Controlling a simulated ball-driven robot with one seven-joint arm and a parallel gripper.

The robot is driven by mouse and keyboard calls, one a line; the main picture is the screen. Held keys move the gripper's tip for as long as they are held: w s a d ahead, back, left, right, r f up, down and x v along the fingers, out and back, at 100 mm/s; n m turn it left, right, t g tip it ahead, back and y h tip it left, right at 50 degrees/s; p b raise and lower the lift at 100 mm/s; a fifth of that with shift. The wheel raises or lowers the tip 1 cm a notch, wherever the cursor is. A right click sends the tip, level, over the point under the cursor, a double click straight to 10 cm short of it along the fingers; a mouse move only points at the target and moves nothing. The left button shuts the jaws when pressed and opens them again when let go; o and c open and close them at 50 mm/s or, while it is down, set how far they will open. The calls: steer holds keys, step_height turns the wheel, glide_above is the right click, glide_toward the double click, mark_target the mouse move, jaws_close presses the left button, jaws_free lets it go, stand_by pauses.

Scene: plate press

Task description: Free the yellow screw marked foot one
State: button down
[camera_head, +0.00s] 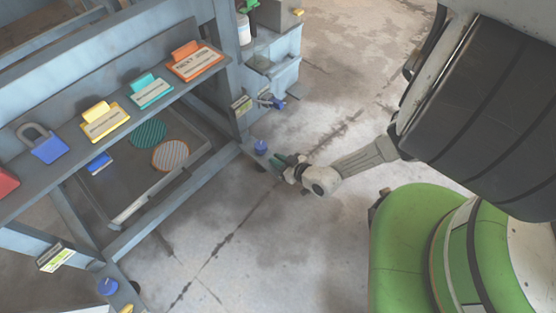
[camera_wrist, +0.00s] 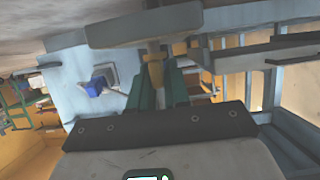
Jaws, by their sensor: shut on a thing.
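In the head view, this screw is hidden by my gripper. A label (camera_head: 241,103) on the nearby post is too small to read.
Another foot with a blue knob (camera_head: 108,286), a yellow part (camera_head: 126,309) and a label (camera_head: 56,258) is at the lower left. A blue padlock (camera_head: 43,145) and coloured tags line the rail (camera_head: 205,83). Bare concrete floor (camera_head: 230,220) lies between the feet.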

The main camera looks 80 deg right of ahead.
steer(key=shift+s+f, duration=0.1)
steer(key=shift+s, duration=0.05)
stand_by(0.3)
steer(key=c, duration=1.2)
jaws_free()
steer(key=p+v, duration=0.3)
steer(key=v, duration=0.7)
steer(key=shift+s+a+r+p, duration=0.1)
steer(key=shift+s+r+p, duration=0.15)
steer(key=shift+s+p, duration=0.05)
